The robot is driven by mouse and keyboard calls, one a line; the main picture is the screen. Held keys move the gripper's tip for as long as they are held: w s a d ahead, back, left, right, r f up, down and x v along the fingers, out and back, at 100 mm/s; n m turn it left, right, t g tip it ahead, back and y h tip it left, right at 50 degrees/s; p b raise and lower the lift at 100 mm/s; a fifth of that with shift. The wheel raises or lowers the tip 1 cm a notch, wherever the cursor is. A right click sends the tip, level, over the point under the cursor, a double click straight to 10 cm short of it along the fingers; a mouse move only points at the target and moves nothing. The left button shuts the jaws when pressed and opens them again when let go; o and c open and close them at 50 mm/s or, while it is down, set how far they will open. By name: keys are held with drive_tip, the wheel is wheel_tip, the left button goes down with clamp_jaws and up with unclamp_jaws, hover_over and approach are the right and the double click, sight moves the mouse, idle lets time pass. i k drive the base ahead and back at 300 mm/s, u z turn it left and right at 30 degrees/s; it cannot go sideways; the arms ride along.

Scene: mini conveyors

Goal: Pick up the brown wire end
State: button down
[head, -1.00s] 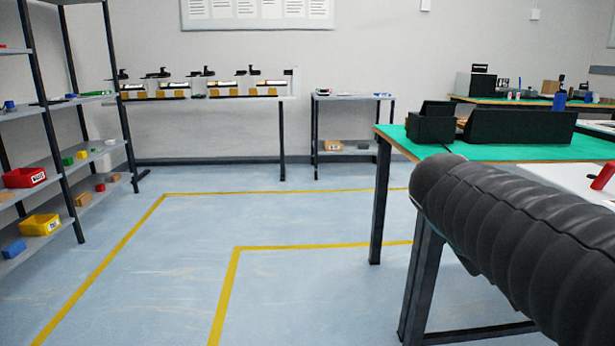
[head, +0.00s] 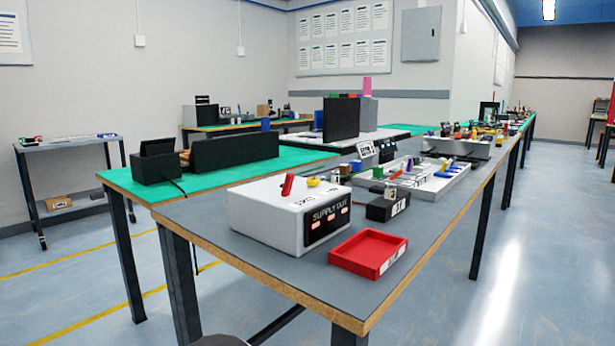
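I cannot make out a brown wire end in the head view; the small parts on the long grey bench (head: 400,262) are too small to tell apart. A white box marked SUPPLY OUT (head: 264,205), with a red lever (head: 287,185) on top, stands near the bench's front end. Beside it is a red tray (head: 368,252). Behind them lies a white tray (head: 440,187) with several small coloured parts. A dark cable runs down from the black unit on the green-topped table. My gripper is not in view.
A green-topped table (head: 130,181) with black units (head: 235,150) adjoins the bench on the left. A black box (head: 382,208) sits behind the red tray. Floor is free along the bench's right side (head: 500,290). A small side table (head: 75,144) stands at the far left.

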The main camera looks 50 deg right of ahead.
sight(344, 168)
drive_tip(key=k, duration=1.2)
drive_tip(key=z, duration=0.6)
drive_tip(key=i, duration=0.5)
drive_tip(key=z, duration=0.75)
drive_tip(key=i, duration=0.5)
drive_tip(key=z, duration=0.05)
